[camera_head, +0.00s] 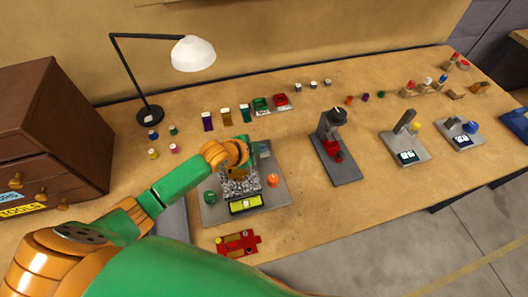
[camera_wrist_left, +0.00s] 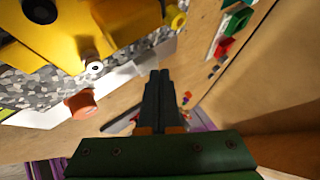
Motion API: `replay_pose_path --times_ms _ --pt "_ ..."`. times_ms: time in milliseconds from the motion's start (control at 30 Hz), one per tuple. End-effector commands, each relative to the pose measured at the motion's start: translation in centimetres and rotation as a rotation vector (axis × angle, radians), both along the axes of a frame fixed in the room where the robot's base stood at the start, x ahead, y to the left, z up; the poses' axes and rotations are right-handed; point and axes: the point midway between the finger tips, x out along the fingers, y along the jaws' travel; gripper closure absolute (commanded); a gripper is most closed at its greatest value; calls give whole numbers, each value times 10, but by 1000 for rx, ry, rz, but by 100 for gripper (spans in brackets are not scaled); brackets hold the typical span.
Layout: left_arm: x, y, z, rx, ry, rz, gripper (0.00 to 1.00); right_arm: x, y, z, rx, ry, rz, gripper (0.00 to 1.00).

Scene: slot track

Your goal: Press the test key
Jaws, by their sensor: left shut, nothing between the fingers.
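A test station (camera_head: 212,215) with a grey baseplate stands on the bench in the head view. It has a green button (camera_head: 210,197), an orange button (camera_head: 272,180) and a yellow display (camera_head: 246,204). No lettering is readable, so I cannot tell which is the test key. My left gripper (camera_head: 240,154) is over the rear of the station and hides part of it. In the left wrist view its dark fingers (camera_wrist_left: 158,74) are together and empty. The orange button (camera_wrist_left: 80,104) lies to their left, apart from them. My right gripper is not in view.
A red fixture (camera_head: 238,243) lies in front of the station. A lamp (camera_head: 150,114), coloured pegs and green and red blocks (camera_head: 270,103) stand behind. A grey press-like device (camera_head: 333,147) stands to the right, with bare bench between. A brown cabinet (camera_head: 45,125) is at left.

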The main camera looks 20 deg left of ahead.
Motion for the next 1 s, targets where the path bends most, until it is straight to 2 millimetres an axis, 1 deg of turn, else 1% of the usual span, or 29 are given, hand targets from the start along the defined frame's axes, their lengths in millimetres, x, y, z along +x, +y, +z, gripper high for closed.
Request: replay_pose_path --times_ms 333,1000 --pt "0 0 0 -1 0 -1 100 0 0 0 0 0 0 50" --pt "0 0 -9 0 0 0 100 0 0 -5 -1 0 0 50"
